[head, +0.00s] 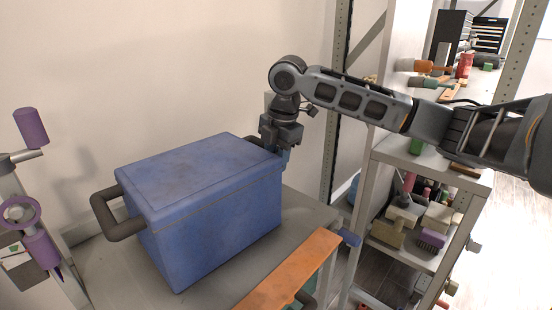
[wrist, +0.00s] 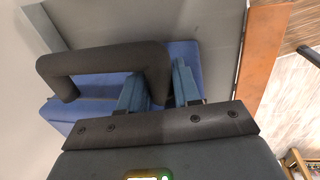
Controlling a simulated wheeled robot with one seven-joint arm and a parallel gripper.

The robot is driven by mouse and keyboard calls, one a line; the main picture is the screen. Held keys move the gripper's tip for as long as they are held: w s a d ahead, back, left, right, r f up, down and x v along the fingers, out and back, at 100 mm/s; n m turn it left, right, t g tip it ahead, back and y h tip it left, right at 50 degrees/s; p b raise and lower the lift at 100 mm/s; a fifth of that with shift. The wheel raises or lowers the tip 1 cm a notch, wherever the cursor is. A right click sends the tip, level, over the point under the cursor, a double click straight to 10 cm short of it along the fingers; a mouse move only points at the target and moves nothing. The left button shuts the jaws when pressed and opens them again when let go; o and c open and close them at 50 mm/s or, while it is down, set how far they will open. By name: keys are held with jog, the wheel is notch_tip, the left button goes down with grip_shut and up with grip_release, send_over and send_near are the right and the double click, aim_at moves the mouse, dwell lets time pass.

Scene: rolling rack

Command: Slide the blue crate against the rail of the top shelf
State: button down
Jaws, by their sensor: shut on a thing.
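The blue crate (head: 215,205) is a lidded box standing upright on the grey top shelf (head: 310,205). It has a dark handle at each end; the left handle (head: 112,215) is free. My gripper (head: 277,151) is at the far right end, shut on the other handle. In the wrist view my gripper (wrist: 160,88) has its blue fingers on either side of one leg of the dark handle (wrist: 105,58). An orange strip, seemingly the rail (head: 290,271), runs along the shelf's near right edge. Bare shelf shows between it and the crate. My gripper partly hides the right handle.
A pale wall stands behind the shelf. A rack post with purple cylinders (head: 32,127) is at the left. A second shelf unit (head: 430,167) with tools and blocks stands at the right, under my arm.

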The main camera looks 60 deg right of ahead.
aim_at(249, 145)
dwell(0.8)
jog(key=shift+w+r, duration=0.15)
jog(key=shift+r, duration=0.15)
jog(key=shift+f, duration=0.1)
jog(key=shift+f+n, duration=0.1)
jog(key=shift+n, duration=0.4)
dwell(0.5)
dwell(0.5)
jog(key=shift+w+d+p, duration=0.2)
jog(key=shift+w+d, duration=0.25)
jog(key=shift+w, duration=1.1)
jog(key=shift+w+d+p, duration=0.25)
jog(key=shift+w+d, duration=0.25)
jog(key=shift+w, duration=1.05)
jog(key=shift+w+d+p, duration=0.2)
jog(key=shift+w+d, duration=0.25)
jog(key=shift+w, duration=1.1)
jog(key=shift+s+m+p, duration=0.1)
jog(key=shift+m+p, duration=0.2)
jog(key=shift+p, duration=0.05)
